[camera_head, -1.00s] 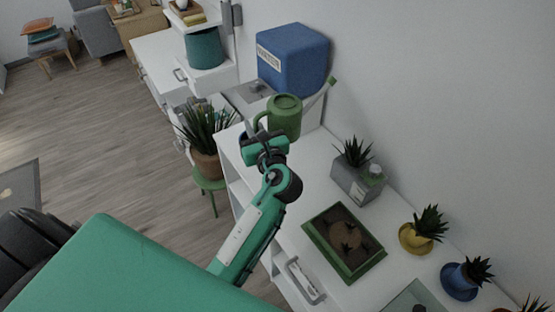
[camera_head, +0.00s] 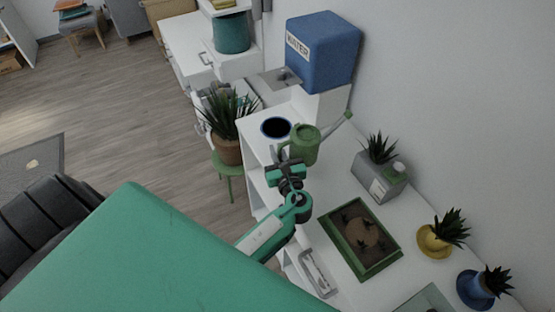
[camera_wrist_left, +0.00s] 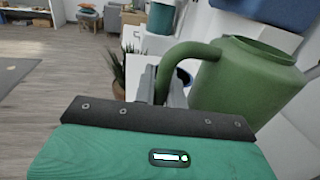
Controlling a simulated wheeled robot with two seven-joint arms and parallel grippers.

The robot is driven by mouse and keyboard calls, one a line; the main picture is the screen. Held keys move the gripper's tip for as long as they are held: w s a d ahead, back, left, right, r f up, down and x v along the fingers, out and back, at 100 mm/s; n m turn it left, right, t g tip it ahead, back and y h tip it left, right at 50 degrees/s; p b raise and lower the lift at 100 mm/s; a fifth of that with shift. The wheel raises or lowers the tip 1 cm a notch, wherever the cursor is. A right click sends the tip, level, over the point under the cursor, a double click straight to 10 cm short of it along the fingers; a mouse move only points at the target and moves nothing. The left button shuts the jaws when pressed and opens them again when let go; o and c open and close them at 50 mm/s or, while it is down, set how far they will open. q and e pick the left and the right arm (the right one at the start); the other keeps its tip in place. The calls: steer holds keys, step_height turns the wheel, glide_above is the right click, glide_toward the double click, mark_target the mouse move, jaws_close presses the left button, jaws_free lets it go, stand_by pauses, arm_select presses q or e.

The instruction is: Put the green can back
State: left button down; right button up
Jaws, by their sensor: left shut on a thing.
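The green can is a watering can (camera_head: 308,146) with a side handle and a long spout that points up and right in the head view. It is upright at the far part of the white desk; I cannot tell whether its base touches the top. My left gripper (camera_head: 288,168) is shut on its handle. The left wrist view shows the can's body (camera_wrist_left: 245,78) close at right, with the curved handle (camera_wrist_left: 180,58) running down between my fingers (camera_wrist_left: 163,88). The can's base is hidden there. My right gripper is not in view.
A dark, blue-rimmed round vessel (camera_head: 276,128) stands left of the can. A blue water box (camera_head: 325,55) is behind it. A grey planter (camera_head: 380,178), green-framed tray (camera_head: 338,215) and yellow pot (camera_head: 434,240) stand nearer along the wall. A plant (camera_head: 230,148) stands beside the desk.

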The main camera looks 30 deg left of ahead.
arm_select(q)
step_height(320, 180, down, 4)
steer(key=shift+r, duration=0.15)
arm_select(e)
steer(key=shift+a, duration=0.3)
arm_select(q)
steer(key=c, duration=1.5)
jaws_free()
steer(key=shift+o, duration=0.2)
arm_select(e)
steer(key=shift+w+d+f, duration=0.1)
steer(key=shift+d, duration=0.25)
arm_select(q)
steer(key=shift+s, duration=0.1)
